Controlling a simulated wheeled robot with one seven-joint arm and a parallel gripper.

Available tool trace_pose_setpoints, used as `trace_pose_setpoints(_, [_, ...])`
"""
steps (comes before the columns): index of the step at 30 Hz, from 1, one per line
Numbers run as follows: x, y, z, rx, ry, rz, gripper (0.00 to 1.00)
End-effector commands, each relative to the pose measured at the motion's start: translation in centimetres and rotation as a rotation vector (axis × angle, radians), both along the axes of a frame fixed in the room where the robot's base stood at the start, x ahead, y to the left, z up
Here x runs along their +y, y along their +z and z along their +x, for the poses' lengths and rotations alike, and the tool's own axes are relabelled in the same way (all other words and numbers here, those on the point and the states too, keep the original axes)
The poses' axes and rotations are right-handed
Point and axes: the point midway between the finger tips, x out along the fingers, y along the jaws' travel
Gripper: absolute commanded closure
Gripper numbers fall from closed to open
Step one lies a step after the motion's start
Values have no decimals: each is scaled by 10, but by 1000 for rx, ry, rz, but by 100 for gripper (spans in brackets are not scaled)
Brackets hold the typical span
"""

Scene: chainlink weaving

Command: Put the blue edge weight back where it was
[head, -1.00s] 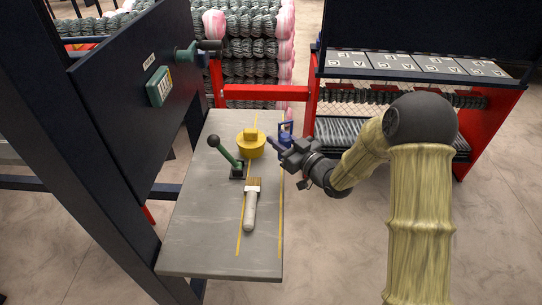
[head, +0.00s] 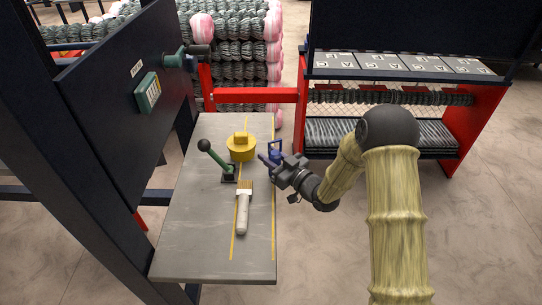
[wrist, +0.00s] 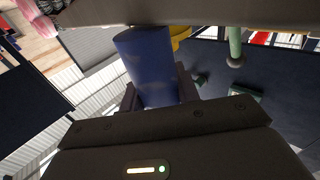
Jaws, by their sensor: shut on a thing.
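The blue edge weight (head: 275,152) is at the right edge of the grey table, to the right of the yellow weight, in the head view. My gripper (head: 270,162) reaches in from the right and is shut on it. In the wrist view the blue edge weight (wrist: 148,62) shows as a blue cylinder between my two fingers (wrist: 157,92). Its far end is close to the grey slab edge at the top of that view. I cannot tell whether it touches the table or hangs just clear of it.
The grey table (head: 200,240) has yellow lines along it. On it are a yellow weight (head: 241,150), a green lever with a black knob (head: 220,162) and a brush (head: 243,210). A dark panel (head: 110,90) stands left. A red-framed rack (head: 465,130) stands right.

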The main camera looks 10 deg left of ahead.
Motion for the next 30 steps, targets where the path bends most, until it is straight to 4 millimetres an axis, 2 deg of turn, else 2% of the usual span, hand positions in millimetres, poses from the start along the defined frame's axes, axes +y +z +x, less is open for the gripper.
trace_pose_setpoints(5, [0,-3,0,-1,0,2,100])
trace_pose_setpoints(6, [0,-3,0,1,0,1,66])
trace_pose_setpoints(9, [0,-3,0,1,0,1,47])
trace_pose_setpoints(21, [0,2,0,1,0,0,46])
trace_pose_setpoints(26, [-17,-3,-9,3,-3,-2,46])
trace_pose_setpoints(30, [-40,-5,-23,2,-4,-1,46])
